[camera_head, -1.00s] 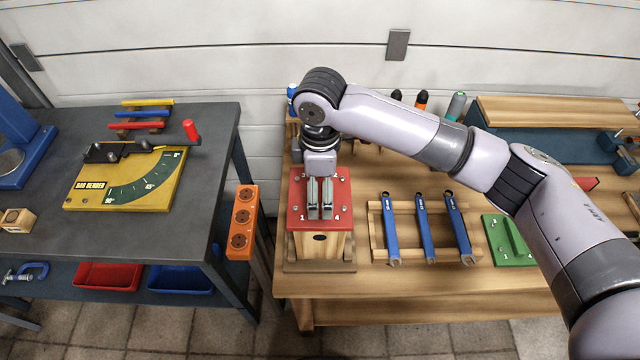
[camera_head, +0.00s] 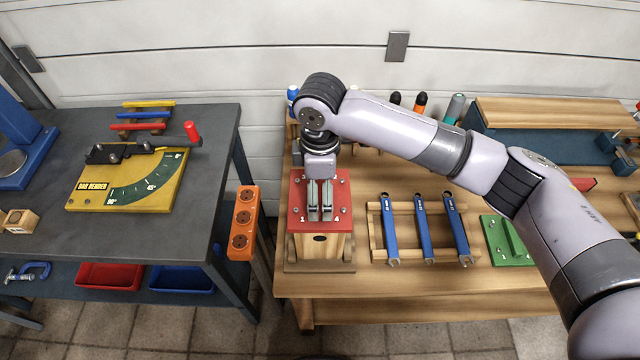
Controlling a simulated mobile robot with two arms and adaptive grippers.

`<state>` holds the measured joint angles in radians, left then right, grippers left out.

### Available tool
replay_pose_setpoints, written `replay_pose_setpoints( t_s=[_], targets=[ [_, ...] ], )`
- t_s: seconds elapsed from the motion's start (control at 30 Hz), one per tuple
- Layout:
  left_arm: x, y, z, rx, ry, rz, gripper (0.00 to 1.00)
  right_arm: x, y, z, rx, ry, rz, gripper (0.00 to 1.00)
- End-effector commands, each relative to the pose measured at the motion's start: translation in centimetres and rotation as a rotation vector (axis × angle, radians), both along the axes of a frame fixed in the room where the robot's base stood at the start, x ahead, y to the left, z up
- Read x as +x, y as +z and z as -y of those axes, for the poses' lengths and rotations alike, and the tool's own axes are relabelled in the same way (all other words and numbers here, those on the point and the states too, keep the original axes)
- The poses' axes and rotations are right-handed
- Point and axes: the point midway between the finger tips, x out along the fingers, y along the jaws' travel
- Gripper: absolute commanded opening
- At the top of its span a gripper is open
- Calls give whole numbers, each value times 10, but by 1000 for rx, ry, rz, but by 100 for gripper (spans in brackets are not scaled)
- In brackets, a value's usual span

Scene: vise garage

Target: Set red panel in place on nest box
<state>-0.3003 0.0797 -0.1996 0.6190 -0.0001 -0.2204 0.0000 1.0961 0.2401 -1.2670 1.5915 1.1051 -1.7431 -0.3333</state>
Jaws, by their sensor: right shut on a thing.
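The red panel (camera_head: 299,196) lies on top of the wooden nest box (camera_head: 307,250) near the left end of the wooden bench. It looks flat and about square with the box, with small numbers and round dots near its corners. Whether a slight gap remains under it I cannot tell. My right gripper (camera_head: 320,213) points down over the panel's middle, its two fingers close together and shut on a part of the panel that they hide. The nest box shows a dark round hole in its front and stands on a wooden base. My left gripper is not in view.
Right of the box stands a wooden rack with blue wrenches (camera_head: 424,230), then a green block (camera_head: 508,240). An orange socket strip (camera_head: 242,222) hangs at the grey table's edge. A yellow bar bender (camera_head: 128,182) sits on the grey table.

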Motion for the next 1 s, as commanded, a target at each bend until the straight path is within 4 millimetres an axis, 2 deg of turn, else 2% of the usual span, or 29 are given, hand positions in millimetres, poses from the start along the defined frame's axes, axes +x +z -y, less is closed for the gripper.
replay_pose_setpoints(
  t_s=[1.0],
  targets=[
    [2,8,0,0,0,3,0,1,-4,0,1,1,0,55]
  ],
)
